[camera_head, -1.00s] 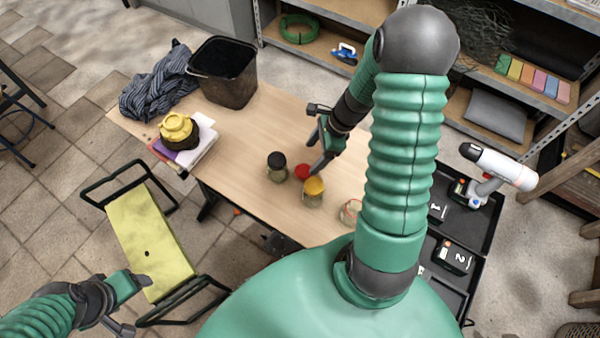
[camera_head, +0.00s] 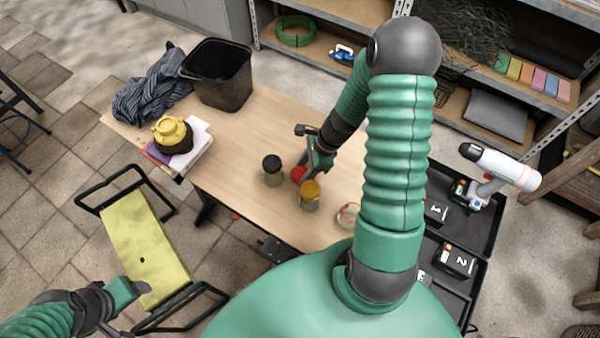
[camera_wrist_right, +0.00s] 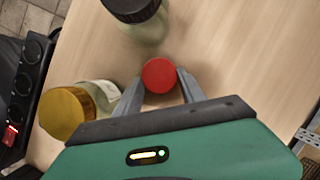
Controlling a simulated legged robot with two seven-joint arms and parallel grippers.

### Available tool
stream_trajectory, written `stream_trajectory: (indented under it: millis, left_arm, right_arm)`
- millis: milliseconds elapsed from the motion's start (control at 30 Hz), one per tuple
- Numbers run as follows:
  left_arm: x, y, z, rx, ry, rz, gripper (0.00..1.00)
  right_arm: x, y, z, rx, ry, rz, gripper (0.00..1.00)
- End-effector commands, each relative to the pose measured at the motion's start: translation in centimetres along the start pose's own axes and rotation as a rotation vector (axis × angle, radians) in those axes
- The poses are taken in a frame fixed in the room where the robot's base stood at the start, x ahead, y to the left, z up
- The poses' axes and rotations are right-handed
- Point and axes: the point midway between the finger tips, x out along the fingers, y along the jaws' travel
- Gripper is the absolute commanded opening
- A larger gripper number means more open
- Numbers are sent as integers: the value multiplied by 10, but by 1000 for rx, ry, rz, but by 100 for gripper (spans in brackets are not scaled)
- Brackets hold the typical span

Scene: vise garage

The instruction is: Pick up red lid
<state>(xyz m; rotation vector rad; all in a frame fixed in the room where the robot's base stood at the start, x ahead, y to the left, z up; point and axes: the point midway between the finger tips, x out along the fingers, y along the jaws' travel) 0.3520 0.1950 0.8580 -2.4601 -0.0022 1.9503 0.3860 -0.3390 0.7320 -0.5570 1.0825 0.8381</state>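The red lid (camera_head: 299,174) is on the wooden table between a black-lidded jar (camera_head: 272,170) and a yellow-lidded jar (camera_head: 309,195). My right gripper (camera_head: 307,167) is low over the table at the lid. In the right wrist view, the red lid (camera_wrist_right: 160,75) sits between the two spread fingertips of my right gripper (camera_wrist_right: 160,79). The fingertips are very close to its sides; I cannot tell whether they touch it. My left gripper (camera_head: 138,306) is at the lower left, away from the table, with its fingers apart and empty.
The jars also show in the wrist view, black-lidded (camera_wrist_right: 145,25) and yellow-lidded (camera_wrist_right: 68,112), close to the right gripper. An open glass jar (camera_head: 347,215) stands to the right. A black bin (camera_head: 220,80) and a stack of books (camera_head: 185,155) are at the left. The table's middle (camera_head: 235,140) is clear.

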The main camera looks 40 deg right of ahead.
Motion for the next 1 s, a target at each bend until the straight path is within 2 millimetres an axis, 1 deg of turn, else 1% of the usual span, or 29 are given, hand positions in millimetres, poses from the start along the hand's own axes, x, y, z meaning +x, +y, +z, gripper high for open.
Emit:
stream_trajectory:
  millis: [33,100,200,367,433,467,567,700,800,900,1000]
  left_arm:
    - [0,0,0,0,0,0,68]
    - [0,0,0,0,0,0,68]
    - [0,0,0,0,0,0,68]
    - [0,0,0,0,0,0,68]
    - [-1,0,0,0,0,0,68]
    - [-3,0,-1,0,0,0,68]
    - [-10,0,-2,0,0,0,68]
    - [-21,0,-5,0,0,0,68]
    - [-27,0,-6,0,0,0,68]
    - [-29,0,-7,0,0,0,68]
    - [-30,0,-7,0,0,0,68]
  right_arm:
    - [0,1,-1,1,2,1,29]
    - [0,1,-1,1,2,1,20]
    - [0,1,-1,1,2,1,10]
    - [0,1,-1,1,1,2,9]
    - [-3,1,0,0,2,1,9]
    - [-6,0,2,-1,2,0,9]
    - [-24,0,9,-3,3,-2,9]
    - [-58,0,24,-4,2,-3,9]
    - [-78,0,32,-3,2,-2,9]
    - [-89,0,37,-1,1,-1,9]
    - [-93,0,38,1,1,0,9]
